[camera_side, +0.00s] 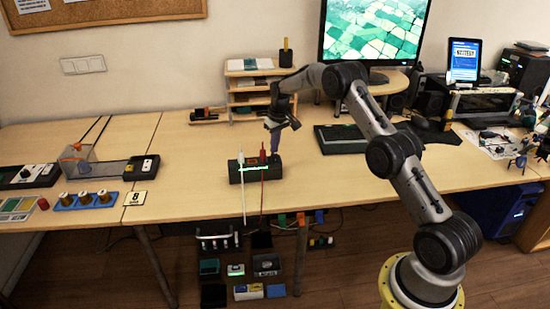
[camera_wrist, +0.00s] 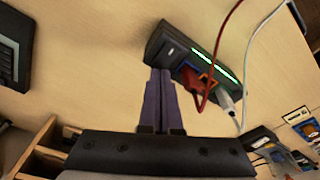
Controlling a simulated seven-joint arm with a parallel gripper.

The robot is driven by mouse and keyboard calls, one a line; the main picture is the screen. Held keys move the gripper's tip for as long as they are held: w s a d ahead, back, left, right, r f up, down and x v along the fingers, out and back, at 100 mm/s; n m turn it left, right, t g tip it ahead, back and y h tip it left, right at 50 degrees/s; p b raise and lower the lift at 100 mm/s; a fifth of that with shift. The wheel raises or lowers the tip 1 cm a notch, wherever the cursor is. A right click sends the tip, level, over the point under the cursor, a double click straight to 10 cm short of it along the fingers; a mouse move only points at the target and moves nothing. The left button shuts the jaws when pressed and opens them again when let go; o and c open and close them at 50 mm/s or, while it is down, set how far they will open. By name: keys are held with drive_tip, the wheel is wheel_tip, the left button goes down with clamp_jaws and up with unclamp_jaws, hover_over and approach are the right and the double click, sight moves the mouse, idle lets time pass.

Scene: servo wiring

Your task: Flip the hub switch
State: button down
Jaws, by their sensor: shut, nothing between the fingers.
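The hub (camera_side: 240,176) is a dark oblong box on the table in the side view, with a lit green strip along it. In the wrist view the hub (camera_wrist: 172,45) lies slanted ahead of the fingers, with a red plug (camera_wrist: 190,79) and a white plug (camera_wrist: 223,98) in it. A small dark feature near its upper left end may be the switch, but I cannot tell its position. My gripper (camera_side: 275,152) is at the hub's right end in the side view. In the wrist view my gripper (camera_wrist: 161,74) is shut and empty, its tips at the hub's near edge; contact is unclear.
The red cable (camera_side: 262,190) and white cable (camera_side: 243,195) run over the table's front edge. A dark keyboard-like pad (camera_side: 340,138) lies to the right. A wooden shelf (camera_side: 250,85) stands behind.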

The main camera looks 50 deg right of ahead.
sight(275, 156)
drive_tip(key=shift+f, duration=0.65)
idle(0.3)
drive_tip(key=shift+r, duration=3.55)
